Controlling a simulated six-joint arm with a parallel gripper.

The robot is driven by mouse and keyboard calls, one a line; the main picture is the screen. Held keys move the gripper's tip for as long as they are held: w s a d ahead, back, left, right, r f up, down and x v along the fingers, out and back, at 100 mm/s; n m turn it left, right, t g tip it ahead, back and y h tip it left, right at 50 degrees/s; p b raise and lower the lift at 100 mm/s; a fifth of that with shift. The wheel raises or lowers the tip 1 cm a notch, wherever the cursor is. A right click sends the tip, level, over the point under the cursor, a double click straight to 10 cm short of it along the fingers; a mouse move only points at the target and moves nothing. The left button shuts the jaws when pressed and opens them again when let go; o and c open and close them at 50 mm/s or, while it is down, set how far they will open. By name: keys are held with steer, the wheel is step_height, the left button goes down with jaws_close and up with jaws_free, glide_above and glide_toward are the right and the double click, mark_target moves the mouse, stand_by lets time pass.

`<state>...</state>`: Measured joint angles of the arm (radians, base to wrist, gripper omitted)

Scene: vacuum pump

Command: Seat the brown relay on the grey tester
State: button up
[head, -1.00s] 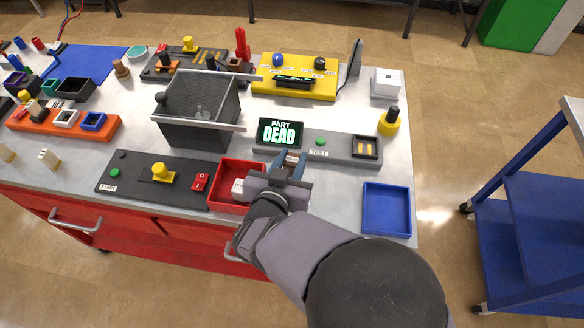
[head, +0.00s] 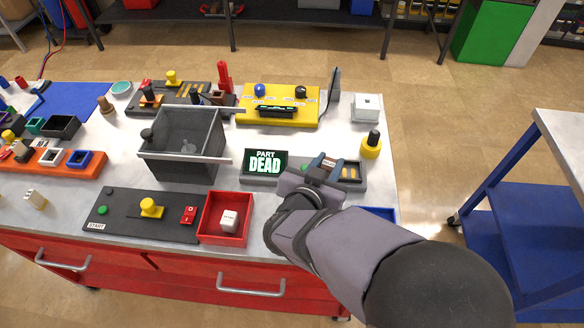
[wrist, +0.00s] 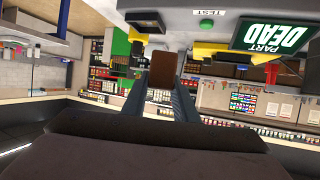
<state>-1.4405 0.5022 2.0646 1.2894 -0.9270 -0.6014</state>
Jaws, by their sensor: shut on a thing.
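My gripper (head: 325,165) is shut on the brown relay (head: 329,162) and holds it over the grey tester (head: 262,182), just left of the tester's socket (head: 351,171). The relay (wrist: 162,68) also shows between the fingers in the wrist view. The socket has yellow contacts and looks empty; my gripper hides its left part. The tester's screen (head: 265,164) reads "PART DEAD". The tester and its TEST label (wrist: 194,13) show upside down at the top of the wrist view. The height gap between relay and tester is hard to judge.
A red tray (head: 206,232) holding a white block (head: 229,220) is at the front. A blue tray (head: 380,211) is partly hidden behind my arm. A grey bin (head: 182,160) stands left of the tester, and a yellow-based black knob (head: 372,146) stands behind its right end.

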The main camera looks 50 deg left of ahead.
steer(key=w+d+r+p, duration=0.15)
steer(key=w+d, duration=0.25)
steer(key=w, duration=0.4)
steer(key=w+d+p, duration=0.2)
steer(key=w+d, duration=0.2)
steer(key=w, duration=0.4)
steer(key=s+a+f+n+g+y, duration=0.1)
steer(key=s+a+n+g+y, duration=0.1)
steer(key=s+a, duration=0.4)
steer(key=a+n+y, duration=0.1)
steer(key=a, duration=0.1)
steer(key=shift+a+n+y, duration=0.4)
steer(key=shift+f, duration=0.25)
steer(key=shift+w+f+b, duration=0.1)
steer(key=shift+f+b, duration=1.65)
steer(key=shift+f, duration=0.5)
steer(key=shift+f+b, duration=0.5)
steer(key=shift+f+b, duration=1.25)
steer(key=shift+b, duration=0.4)
